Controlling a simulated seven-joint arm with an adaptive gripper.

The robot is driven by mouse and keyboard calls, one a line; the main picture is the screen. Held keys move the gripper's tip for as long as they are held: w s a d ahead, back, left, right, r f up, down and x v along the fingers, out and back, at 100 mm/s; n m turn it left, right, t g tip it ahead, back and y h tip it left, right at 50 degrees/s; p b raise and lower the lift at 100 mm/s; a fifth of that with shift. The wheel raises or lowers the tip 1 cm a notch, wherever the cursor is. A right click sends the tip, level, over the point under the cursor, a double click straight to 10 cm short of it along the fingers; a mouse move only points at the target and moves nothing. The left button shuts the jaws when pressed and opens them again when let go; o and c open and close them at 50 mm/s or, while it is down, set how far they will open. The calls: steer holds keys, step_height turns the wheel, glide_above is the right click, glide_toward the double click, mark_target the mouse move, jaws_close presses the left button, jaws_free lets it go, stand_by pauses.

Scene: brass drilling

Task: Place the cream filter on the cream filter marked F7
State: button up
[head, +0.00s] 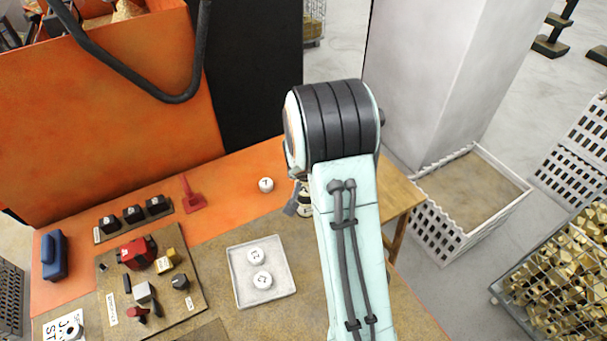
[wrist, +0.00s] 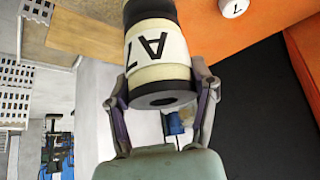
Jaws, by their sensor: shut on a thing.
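My gripper (wrist: 160,95) is shut on a cream filter (wrist: 160,72), one finger on each side of it. This filter is a cylinder with dark ends and a white label that reads A7. The end facing the wrist camera has a dark hole. In the head view the held filter (head: 305,205) shows only partly behind my arm, above or at the right part of the bench; I cannot tell if it touches anything. I cannot make out a filter marked F7 in either view.
A small white round piece (head: 266,184) stands left of my gripper; a similar one shows in the wrist view (wrist: 233,7). A white tray (head: 238,292) holds two more. A brown board (head: 185,318) carries several fittings. A white crate (head: 437,236) stands right of the bench.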

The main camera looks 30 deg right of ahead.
steer(key=shift+f, duration=0.55)
steer(key=shift+f, duration=0.1)
steer(key=o, duration=1.2)
steer(key=shift+f, duration=0.1)
steer(key=shift+s+r, duration=0.1)
steer(key=shift+r, duration=0.25)
steer(key=v, duration=1.1)
steer(key=s+a+r+n+g+y, duration=0.1)
steer(key=s+a+n+g, duration=0.1)
steer(key=s+a, duration=0.3)
steer(key=s+a+r+n+g+y, duration=0.1)
steer(key=s+a, duration=0.4)
steer(key=s, duration=0.6)
steer(key=s+a+r+n+g+y, duration=0.2)
steer(key=s+a+n, duration=0.3)
steer(key=s, duration=0.3)
steer(key=shift+s+a+r+g, duration=0.2)
steer(key=shift+r+g, duration=0.1)
steer(key=shift+r, duration=0.1)
